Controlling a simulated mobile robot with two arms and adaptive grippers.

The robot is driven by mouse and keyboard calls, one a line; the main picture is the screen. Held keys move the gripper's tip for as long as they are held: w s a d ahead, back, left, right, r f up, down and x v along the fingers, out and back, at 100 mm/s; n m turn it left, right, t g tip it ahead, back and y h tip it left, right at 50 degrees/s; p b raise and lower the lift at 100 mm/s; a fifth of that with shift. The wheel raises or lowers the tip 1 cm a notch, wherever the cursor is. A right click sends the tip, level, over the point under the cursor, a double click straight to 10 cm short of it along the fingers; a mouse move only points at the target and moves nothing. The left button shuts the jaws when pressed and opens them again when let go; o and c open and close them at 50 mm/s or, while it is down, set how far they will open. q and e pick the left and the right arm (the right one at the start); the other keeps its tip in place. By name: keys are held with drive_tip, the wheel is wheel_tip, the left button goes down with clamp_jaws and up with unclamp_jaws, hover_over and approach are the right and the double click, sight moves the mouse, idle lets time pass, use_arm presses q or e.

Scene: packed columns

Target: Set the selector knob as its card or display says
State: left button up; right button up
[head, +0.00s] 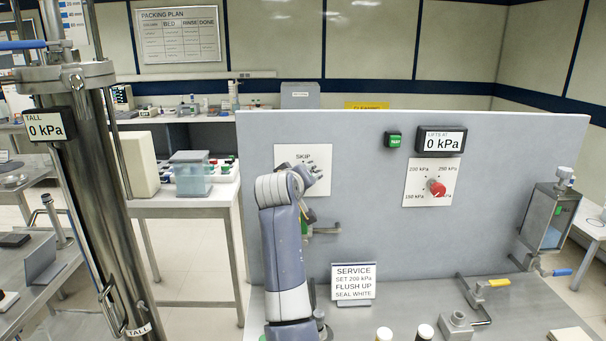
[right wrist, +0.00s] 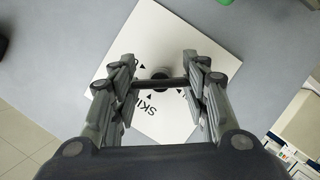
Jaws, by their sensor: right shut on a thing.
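The service card (head: 353,282) stands on the bench and reads "SET 200 kPa, FLUSH UP, SEAL WHITE". A white plate marked "SKIP" (head: 319,156) is on the upright grey panel. In the right wrist view this plate (right wrist: 185,45) looks turned, with small black triangles around a dark selector knob (right wrist: 160,82) with a bar handle. My right gripper (head: 310,176) is at this plate and shut on the knob, hiding most of it in the head view; its fingers show in the wrist view (right wrist: 161,88). A red knob (head: 437,188) sits on a plate marked in kPa. My left gripper is out of view.
The display (head: 441,141) above the red knob reads 0 kPa, with a green button (head: 394,140) beside it. A steel column (head: 95,190) stands at left. Yellow-handled valve (head: 493,283), clear tank (head: 544,218) and bottles (head: 425,332) occupy the bench.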

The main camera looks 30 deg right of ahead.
drive_tip(key=m+y+p, duration=0.1)
drive_tip(key=m+p, duration=0.1)
drive_tip(key=m, duration=0.1)
drive_tip(key=shift+f+t+y, duration=0.15)
drive_tip(key=shift+t+y, duration=0.15)
drive_tip(key=shift+y, duration=0.1)
drive_tip(key=shift+f+m+t+y+p, duration=0.25)
drive_tip(key=shift+m+y+p, duration=0.35)
drive_tip(key=shift+m, duration=0.4)
drive_tip(key=o, duration=1.1)
drive_tip(key=shift+r, duration=0.2)
drive_tip(key=shift+s+a+r, duration=0.15)
drive_tip(key=shift+s+r, duration=0.05)
drive_tip(key=shift+s, duration=0.05)
drive_tip(key=v, duration=0.6)
drive_tip(key=shift+s+a, duration=0.15)
drive_tip(key=shift+s, duration=0.25)
